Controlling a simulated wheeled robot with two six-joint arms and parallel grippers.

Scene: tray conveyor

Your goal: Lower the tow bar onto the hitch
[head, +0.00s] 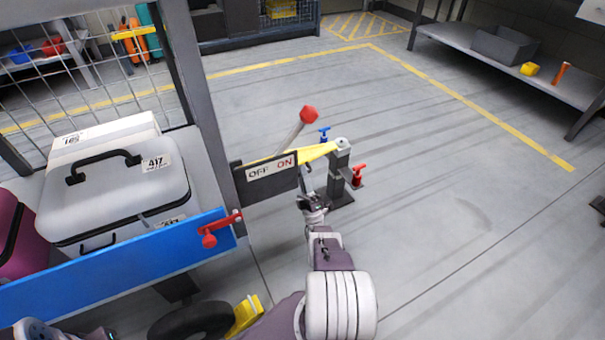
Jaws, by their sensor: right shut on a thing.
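The yellow tow bar (319,152) runs from behind the OFF/ON sign to the right, and its tip is at the top of the dark grey hitch post (339,178). I cannot tell whether the tip rests on the post or is just above it. My right gripper (306,178) is at the bar's near side, just left of the post. It is shut on the tow bar, though its fingertips are partly hidden by the sign.
A cart with a blue side rail (120,262) and a white case (115,190) stands at left. The OFF/ON sign (268,178), a red-knobbed lever (309,113), a blue handle (324,133) and a red handle (358,174) crowd the post. The floor at right is clear.

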